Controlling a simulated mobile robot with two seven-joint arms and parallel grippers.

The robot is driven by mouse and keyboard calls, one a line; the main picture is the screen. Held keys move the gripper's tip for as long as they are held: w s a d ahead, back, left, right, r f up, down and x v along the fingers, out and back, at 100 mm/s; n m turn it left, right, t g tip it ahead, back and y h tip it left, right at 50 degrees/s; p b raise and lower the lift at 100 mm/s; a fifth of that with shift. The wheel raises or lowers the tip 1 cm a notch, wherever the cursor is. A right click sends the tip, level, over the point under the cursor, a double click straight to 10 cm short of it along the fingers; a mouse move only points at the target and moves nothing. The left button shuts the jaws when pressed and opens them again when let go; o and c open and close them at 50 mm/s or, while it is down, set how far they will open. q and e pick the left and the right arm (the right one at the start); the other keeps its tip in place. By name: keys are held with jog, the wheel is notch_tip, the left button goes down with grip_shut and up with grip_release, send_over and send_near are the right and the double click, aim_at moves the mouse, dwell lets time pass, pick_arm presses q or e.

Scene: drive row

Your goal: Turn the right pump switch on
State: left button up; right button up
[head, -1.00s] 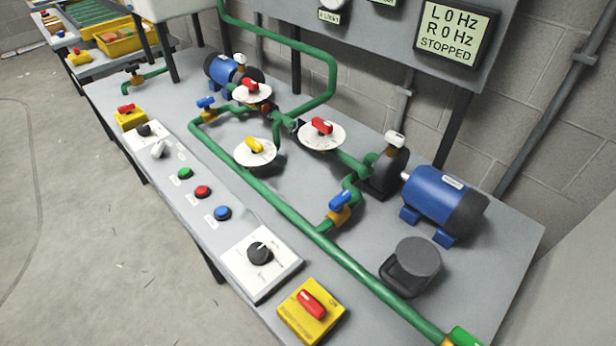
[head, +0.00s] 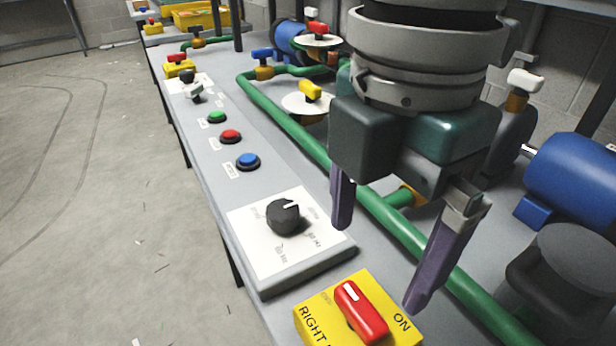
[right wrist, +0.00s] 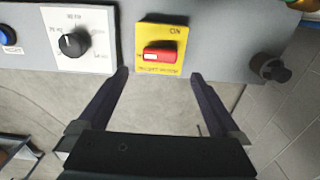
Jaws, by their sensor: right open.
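The right pump switch is a yellow plate (head: 318,312) with a red handle (head: 362,312) at the bottom of the head view. "ON" and "RIGHT" are printed on the plate. In the right wrist view the red handle (right wrist: 160,55) lies level, its white mark at the left end, and "ON" is at the plate's upper right. My right gripper (head: 380,265) is open and empty, with two purple fingers pointing down, above and behind the switch in the head view. In the right wrist view its fingertips (right wrist: 158,75) sit either side of the plate's lower edge, apart from the handle. My left gripper is not in view.
A white panel with a black knob (head: 285,217) is left of the switch. Blue (head: 248,161), red (head: 231,136) and green (head: 216,117) buttons lie farther along. A green pipe (head: 300,141) runs behind. A blue motor (head: 575,175) stands right. Open floor (head: 90,200) lies left.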

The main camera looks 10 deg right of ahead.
aim_at(361, 307)
notch_tip(361, 307, down, 10)
jog(key=b, duration=0.2)
jog(key=shift+s+r+b, duration=0.1)
jog(key=shift+r+b, duration=0.15)
jog(key=shift+b, duration=0.05)
